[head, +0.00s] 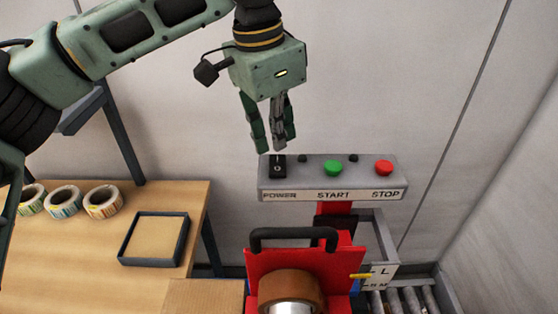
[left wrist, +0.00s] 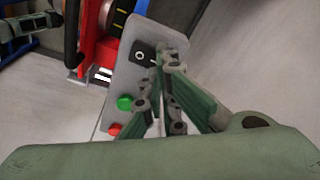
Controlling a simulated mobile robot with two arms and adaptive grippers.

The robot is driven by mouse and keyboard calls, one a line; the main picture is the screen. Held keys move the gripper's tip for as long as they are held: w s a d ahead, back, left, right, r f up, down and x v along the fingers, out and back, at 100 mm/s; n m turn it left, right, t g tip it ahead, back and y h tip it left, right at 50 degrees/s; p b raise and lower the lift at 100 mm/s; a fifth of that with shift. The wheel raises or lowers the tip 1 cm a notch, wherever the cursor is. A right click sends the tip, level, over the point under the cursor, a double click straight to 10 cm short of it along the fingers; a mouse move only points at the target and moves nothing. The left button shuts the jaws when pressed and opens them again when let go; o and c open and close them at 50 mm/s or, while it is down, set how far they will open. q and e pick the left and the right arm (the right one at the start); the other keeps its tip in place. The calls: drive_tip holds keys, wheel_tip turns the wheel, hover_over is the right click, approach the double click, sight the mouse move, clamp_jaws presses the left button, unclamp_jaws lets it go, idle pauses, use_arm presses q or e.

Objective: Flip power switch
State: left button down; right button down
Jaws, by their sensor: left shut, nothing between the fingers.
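The power switch (head: 278,166) is a black rocker at the left end of the grey control panel (head: 308,172), above the label POWER. It also shows in the left wrist view (left wrist: 143,56), partly covered by my fingers, with a white circle mark visible. My left gripper (head: 278,148) is shut and empty. Its fingers point down just above the switch; I cannot tell whether they touch it. In the left wrist view the fingertips (left wrist: 172,60) lie beside the switch. My right gripper is not in view.
A green START button (head: 333,168) and a red STOP button (head: 383,168) sit right of the switch. Below stands the red rewinder (head: 258,262) with a brown roll (head: 291,287). A wooden table (head: 165,200) at left holds label rolls (head: 103,201) and a black-rimmed tray (head: 124,247).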

sight(277, 157)
use_arm(q)
drive_tip(key=shift+f+b, duration=0.3)
drive_tip(key=shift+f, duration=0.75)
idle(0.4)
wheel_tip(277, 157, up, 7)
drive_tip(key=p, duration=0.8)
drive_tip(key=shift+p, duration=0.4)
